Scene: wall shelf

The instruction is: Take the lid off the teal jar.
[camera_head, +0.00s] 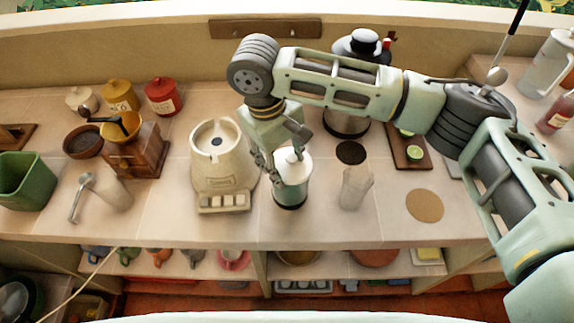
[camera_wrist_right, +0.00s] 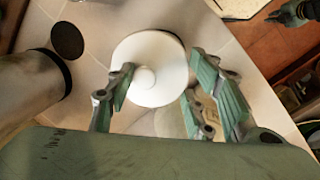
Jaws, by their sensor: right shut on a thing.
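The teal jar (camera_head: 290,193) stands upright on the counter, right of the cream kitchen scale. Its white lid (camera_head: 294,160) is on top; in the right wrist view the round lid (camera_wrist_right: 160,52) with its knob shows from above. I cannot tell whether there is a gap between lid and jar. My right gripper (camera_head: 281,158) reaches down from behind and is shut on the lid, with its fingers (camera_wrist_right: 158,88) on both sides of the knob. A dark and teal part at the top right of the wrist view (camera_wrist_right: 290,12) looks like my left gripper; its jaws are unclear.
The cream scale (camera_head: 221,165) stands close on the left. A clear glass (camera_head: 355,187) stands close on the right, with a dark round coaster (camera_head: 351,152) behind it. A cork mat (camera_head: 425,205) lies bare farther right. The counter's front edge is close in front.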

